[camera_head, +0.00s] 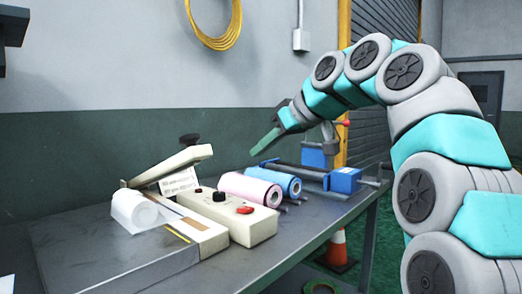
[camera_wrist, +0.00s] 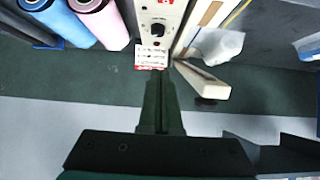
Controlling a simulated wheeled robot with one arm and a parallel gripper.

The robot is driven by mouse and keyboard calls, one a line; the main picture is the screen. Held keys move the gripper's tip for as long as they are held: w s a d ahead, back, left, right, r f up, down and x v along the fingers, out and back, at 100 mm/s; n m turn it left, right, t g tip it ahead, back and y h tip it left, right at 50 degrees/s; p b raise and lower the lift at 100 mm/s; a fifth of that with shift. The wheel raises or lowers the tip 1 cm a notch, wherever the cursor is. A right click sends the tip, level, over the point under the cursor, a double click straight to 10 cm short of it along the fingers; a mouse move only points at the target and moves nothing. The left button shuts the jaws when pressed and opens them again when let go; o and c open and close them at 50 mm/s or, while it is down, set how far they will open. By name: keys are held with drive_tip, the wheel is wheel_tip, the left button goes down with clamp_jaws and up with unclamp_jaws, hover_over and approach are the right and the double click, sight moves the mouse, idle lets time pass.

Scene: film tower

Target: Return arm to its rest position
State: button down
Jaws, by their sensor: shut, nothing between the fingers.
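My arm arches in from the right in the head view. My gripper (camera_head: 262,146) hangs at its end, above the bench and behind the film rolls, pointing down to the left. In the wrist view my gripper (camera_wrist: 160,75) shows its two dark fingers together, shut with nothing between them. The fingers are clear of the bench items in the head view.
A metal bench (camera_head: 300,235) holds a heat sealer (camera_head: 235,215) with its lever raised, a clear film roll (camera_head: 135,212), a pink roll (camera_head: 248,190), a blue roll (camera_head: 275,180) and a blue-ended roller fixture (camera_head: 343,180).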

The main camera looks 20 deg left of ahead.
drive_tip(key=s+d+f+m+g+h, duration=0.1)
drive_tip(key=s+d+f+m+h, duration=0.3)
drive_tip(key=d+f, duration=0.6)
drive_tip(key=s+d+f+m+g+h, duration=0.15)
drive_tip(key=s+d+f+m, duration=0.35)
drive_tip(key=d+f, duration=0.55)
drive_tip(key=s+d+f+m+g+h, duration=0.1)
drive_tip(key=s+d+f+m+h, duration=0.1)
drive_tip(key=s+d+f, duration=0.5)
drive_tip(key=s+d+f+m+g+h, duration=0.2)
drive_tip(key=s+d+f, duration=0.5)
drive_tip(key=s+f, duration=0.8)
drive_tip(key=s, duration=0.4)
drive_tip(key=shift+s+d+f, duration=0.2)
drive_tip(key=shift+g+h, duration=0.25)
